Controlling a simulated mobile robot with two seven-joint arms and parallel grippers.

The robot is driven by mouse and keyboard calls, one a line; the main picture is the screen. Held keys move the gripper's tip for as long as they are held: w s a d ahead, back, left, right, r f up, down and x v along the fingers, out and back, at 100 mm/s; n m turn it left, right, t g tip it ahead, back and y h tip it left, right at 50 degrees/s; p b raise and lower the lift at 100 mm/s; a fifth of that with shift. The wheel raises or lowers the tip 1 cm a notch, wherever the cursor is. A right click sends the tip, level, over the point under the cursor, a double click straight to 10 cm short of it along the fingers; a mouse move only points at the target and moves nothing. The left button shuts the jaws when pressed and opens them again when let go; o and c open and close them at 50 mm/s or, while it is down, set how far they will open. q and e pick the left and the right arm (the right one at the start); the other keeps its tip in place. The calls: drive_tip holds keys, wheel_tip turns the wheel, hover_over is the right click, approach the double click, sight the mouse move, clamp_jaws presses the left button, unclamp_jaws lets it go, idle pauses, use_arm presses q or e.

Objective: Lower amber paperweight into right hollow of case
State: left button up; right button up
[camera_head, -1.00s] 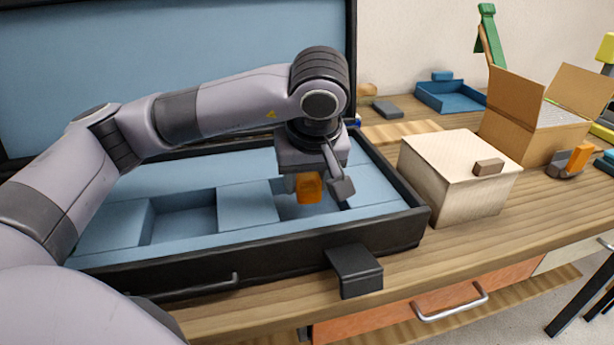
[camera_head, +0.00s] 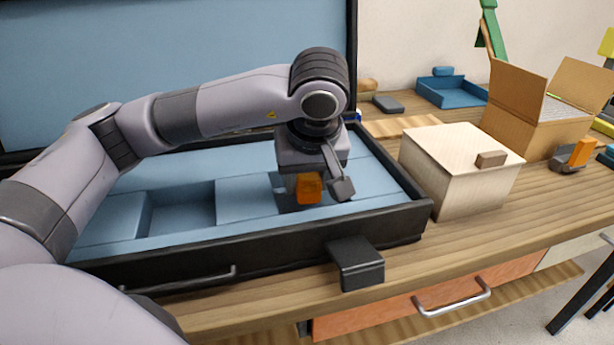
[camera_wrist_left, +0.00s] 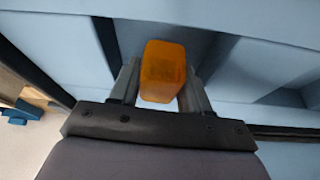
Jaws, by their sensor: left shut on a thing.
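The amber paperweight (camera_head: 308,189) is a small orange block held between the fingers of my left gripper (camera_head: 308,183). It is at the right hollow (camera_head: 289,200) of the open case (camera_head: 410,225), which is lined in blue. In the left wrist view the paperweight (camera_wrist_left: 163,70) sits between the two fingers of the gripper (camera_wrist_left: 160,85), with the dark hollow behind it. Whether it touches the hollow's floor I cannot tell. The left hollow (camera_head: 180,210) is empty. My right gripper is not in view.
A pale wooden box (camera_head: 455,175) stands just right of the case. A black latch piece (camera_head: 357,265) juts from the case's front. The blue-lined lid (camera_head: 170,70) stands open behind. A cardboard box (camera_head: 535,115) and a blue tray (camera_head: 452,92) are farther right.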

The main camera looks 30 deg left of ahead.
use_arm(q)
drive_tip(key=shift+f+b, duration=0.85)
drive_tip(key=shift+f, duration=0.15)
idle(0.3)
drive_tip(key=o, duration=1.3)
